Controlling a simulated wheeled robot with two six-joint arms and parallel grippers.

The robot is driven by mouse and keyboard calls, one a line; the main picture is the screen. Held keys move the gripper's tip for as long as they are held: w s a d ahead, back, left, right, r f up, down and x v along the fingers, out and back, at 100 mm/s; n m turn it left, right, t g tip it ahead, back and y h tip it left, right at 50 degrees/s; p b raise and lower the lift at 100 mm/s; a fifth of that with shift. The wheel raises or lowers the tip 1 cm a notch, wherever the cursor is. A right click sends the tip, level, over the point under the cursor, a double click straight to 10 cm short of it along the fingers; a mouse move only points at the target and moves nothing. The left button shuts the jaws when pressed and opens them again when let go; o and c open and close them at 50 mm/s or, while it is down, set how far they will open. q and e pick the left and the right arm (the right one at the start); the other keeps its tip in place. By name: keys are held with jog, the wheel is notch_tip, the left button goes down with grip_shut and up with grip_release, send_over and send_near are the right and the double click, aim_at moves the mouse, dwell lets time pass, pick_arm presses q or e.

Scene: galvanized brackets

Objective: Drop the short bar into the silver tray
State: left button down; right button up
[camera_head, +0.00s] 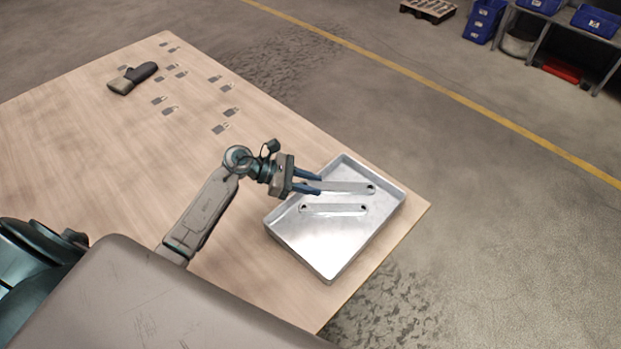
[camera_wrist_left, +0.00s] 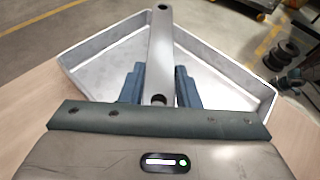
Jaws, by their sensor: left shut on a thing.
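The bar points away from the fingers, over the tray. It also shows in the left wrist view (camera_wrist_left: 161,55), between the blue fingers (camera_wrist_left: 160,92), with the tray (camera_wrist_left: 85,60) behind it. In the head view a second bar-like shape (camera_head: 333,208) shows beside it; I cannot tell if it is another bar or a reflection. My right gripper is not in view.
The tray stands near the right corner of the wooden table (camera_head: 90,170). Several small grey brackets (camera_head: 181,73) lie at the back of the table, near a dark and olive object (camera_head: 133,77). The table's left part is clear. Blue bins (camera_head: 485,20) stand far off.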

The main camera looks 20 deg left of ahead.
pick_arm(q)
jog(key=shift+f, duration=0.1)
jog(key=c, duration=1)
grip_release()
jog(key=shift+s+a+b, duration=0.2)
jog(key=shift+a+b, duration=0.1)
jog(key=shift+a, duration=0.2)
jog(key=shift+b+v, duration=1.4)
jog(key=shift+v, duration=3.5)
jog(key=shift+d, duration=0.1)
